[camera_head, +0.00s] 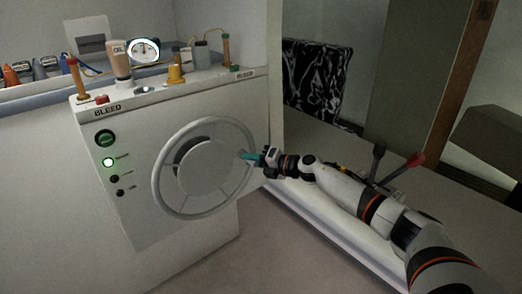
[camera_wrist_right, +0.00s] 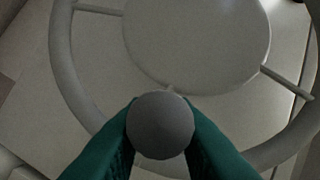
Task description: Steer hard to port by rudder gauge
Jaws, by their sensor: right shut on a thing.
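The grey steering wheel (camera_head: 163,178) is on the sloped front of a white console (camera_head: 115,215). My right gripper (camera_head: 247,157) comes in from the right and meets the wheel at its right rim. In the right wrist view its teal fingers are shut on a round grey knob (camera_wrist_right: 160,125), with the wheel's rim (camera_wrist_right: 62,60) and hub (camera_wrist_right: 200,40) beyond. The rudder gauge (camera_head: 143,50), a round white dial, stands on top of the console; its reading is too small to tell. My left gripper is not in view.
The console top holds a tan bottle (camera_head: 120,60), a brass fitting (camera_head: 176,72) and tubes marked BLEED. A green light (camera_head: 108,162) glows at the panel's left. Dark levers, one with a red end (camera_head: 415,160), stand behind my right arm.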

